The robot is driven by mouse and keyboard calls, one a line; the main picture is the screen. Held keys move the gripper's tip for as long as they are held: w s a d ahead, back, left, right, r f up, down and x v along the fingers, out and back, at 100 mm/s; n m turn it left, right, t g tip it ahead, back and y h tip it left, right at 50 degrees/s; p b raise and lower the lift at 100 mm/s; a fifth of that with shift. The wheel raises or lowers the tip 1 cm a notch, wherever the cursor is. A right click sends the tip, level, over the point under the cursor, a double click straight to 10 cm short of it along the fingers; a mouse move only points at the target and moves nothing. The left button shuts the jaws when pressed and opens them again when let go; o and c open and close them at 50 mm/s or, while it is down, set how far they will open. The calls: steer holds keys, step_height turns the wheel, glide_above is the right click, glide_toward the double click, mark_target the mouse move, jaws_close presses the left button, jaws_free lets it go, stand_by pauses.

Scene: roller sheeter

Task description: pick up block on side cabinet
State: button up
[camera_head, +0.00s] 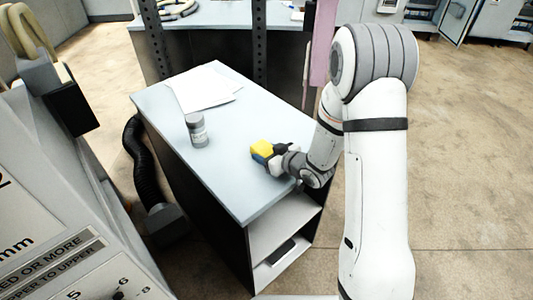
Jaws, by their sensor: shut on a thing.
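The side cabinet (222,171) has a pale blue-grey top and dark sides. The block (262,148) shows as a yellow piece near the right edge of the cabinet top. My gripper (269,157) is at the block, coming in from the right, and is shut on it. The fingers are small and partly hidden by the block and the wrist. I cannot tell whether the block touches the top or is held just above it.
A grey jar (197,131) stands on the cabinet top, left of the block. White paper sheets (204,88) lie at the back. Open shelves (285,232) face the front. A large machine (60,200) fills the left, with a black hose (146,175) beside the cabinet.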

steer(key=c, duration=0.4)
